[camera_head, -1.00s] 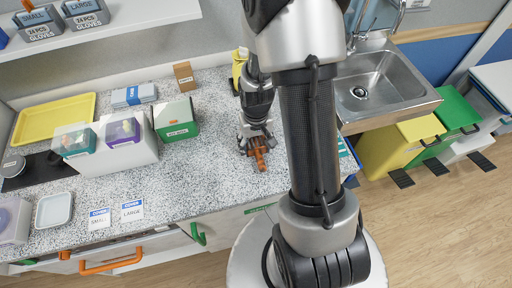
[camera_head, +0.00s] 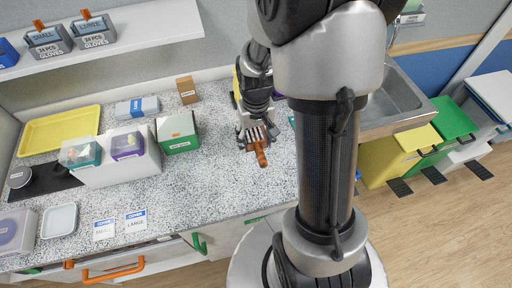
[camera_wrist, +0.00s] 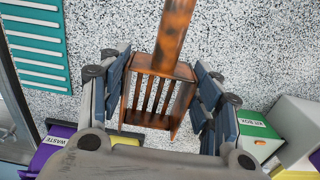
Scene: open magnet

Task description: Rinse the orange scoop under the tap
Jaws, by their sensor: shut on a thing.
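The orange-brown scoop (camera_head: 261,152), with a slotted head (camera_wrist: 158,92), is held between the fingers of my gripper (camera_head: 257,134). In the wrist view my gripper (camera_wrist: 160,95) has a finger on each side of the slotted head, and the handle points to the top of the picture. The scoop seems to be a little above the speckled counter. The steel sink (camera_head: 402,98) is to the right, partly hidden behind my arm. Only part of the tap (camera_head: 396,34) shows at the top; its spout is hidden.
A green and white kit box (camera_head: 178,133) stands left of my gripper. A teal ribbed mat (camera_wrist: 35,45) lies on the counter. A purple waste container (camera_wrist: 50,150) shows at the wrist view's lower left. Yellow (camera_head: 395,155) and green bins stand right of the counter.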

